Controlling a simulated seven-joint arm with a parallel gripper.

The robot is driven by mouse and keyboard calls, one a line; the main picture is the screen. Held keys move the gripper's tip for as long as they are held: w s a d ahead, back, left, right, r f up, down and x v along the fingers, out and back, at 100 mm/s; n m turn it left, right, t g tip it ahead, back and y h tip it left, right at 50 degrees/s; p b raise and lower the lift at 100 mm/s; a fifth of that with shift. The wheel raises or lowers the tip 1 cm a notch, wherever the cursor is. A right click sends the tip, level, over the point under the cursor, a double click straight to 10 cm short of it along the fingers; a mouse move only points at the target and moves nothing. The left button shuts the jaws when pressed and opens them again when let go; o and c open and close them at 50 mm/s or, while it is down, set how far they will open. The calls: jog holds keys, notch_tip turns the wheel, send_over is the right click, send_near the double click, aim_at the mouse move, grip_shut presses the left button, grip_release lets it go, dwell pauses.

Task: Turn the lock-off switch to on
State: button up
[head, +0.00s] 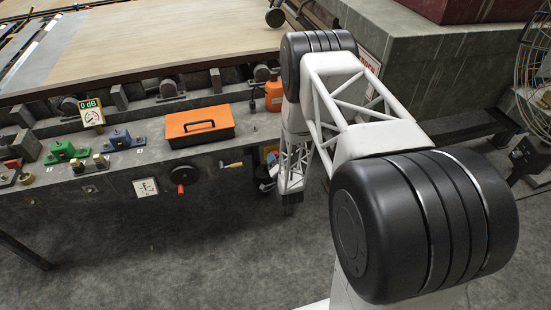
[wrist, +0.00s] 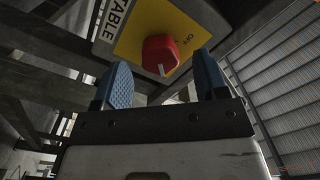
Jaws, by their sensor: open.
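The lock-off switch is a red knob (wrist: 160,52) on a yellow plate (wrist: 140,22) in the wrist view. The plate carries small lettering that looks like OFF to the knob's right, and a label ending in TABLE stands to its left. A pale mark on the knob points toward the bottom of the picture. My gripper (wrist: 162,62) is open, its blue fingers on either side of the knob in the picture. I see no clear contact, and the depth between fingertips and knob is hard to judge. In the head view my arm mostly hides the switch.
An orange toolbox (head: 199,125), an orange container (head: 274,95) and blue (head: 121,139) and green (head: 63,152) devices stand on the ledge. The floor (head: 200,260) before the bench is clear.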

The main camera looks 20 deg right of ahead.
jog(key=shift+s, duration=2.7)
jog(key=w+r+n+g, duration=0.1)
jog(key=w+r+g, duration=0.1)
jog(key=r, duration=0.6)
jog(key=w+r+n+g, duration=0.1)
jog(key=w+r, duration=0.2)
jog(key=r, duration=0.5)
jog(key=s+a+r+n+g, duration=0.1)
jog(key=s+r+g, duration=0.1)
jog(key=s+r, duration=0.35)
jog(key=s+a+r+n+g, duration=0.1)
jog(key=s+r+g, duration=0.1)
jog(key=r, duration=0.7)
jog(key=s+a+r+n+g, duration=0.15)
jog(key=s+r, duration=0.25)
jog(key=r, duration=0.4)
jog(key=s+r+n+g, duration=0.1)
jog(key=s+r, duration=0.3)
jog(key=s, duration=0.7)
jog(key=s+a+r+n+g, duration=0.1)
jog(key=s+r+g, duration=0.2)
jog(key=s, duration=0.8)
jog(key=s+a+r+n+g, duration=0.1)
jog(key=s+r+g, duration=0.2)
jog(key=s+r, duration=0.3)
jog(key=s, duration=0.5)
